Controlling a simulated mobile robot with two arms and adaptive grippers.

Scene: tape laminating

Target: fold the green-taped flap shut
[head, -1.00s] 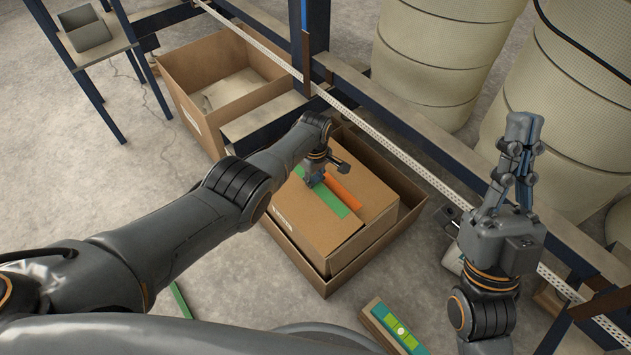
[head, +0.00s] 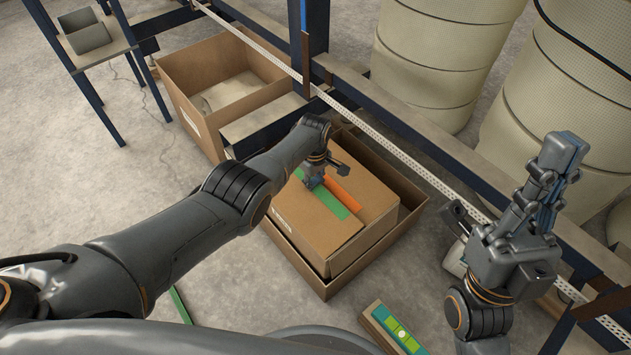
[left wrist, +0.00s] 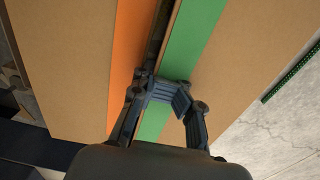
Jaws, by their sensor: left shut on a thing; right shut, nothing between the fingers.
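The cardboard box (head: 345,250) stands inside a larger open carton. Its green-taped flap (head: 300,218) lies nearly level over the top, with green tape (head: 331,203) along its inner edge. Orange tape (head: 343,194) runs along the facing flap. My left gripper (head: 314,182) is shut on the green-taped flap at its edge. In the left wrist view the fingers (left wrist: 168,94) straddle the green tape (left wrist: 196,38), beside a narrow dark gap before the orange tape (left wrist: 127,45). My right gripper (head: 562,160) is shut and empty, raised at the right, away from the box.
The outer carton (head: 308,278) surrounds the box. An open carton (head: 205,118) stands behind left. A perforated rail (head: 395,160) and dark beams run diagonally behind the box. A small box with a green label (head: 395,330) lies in front right. Large beige rolls (head: 430,55) stand behind.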

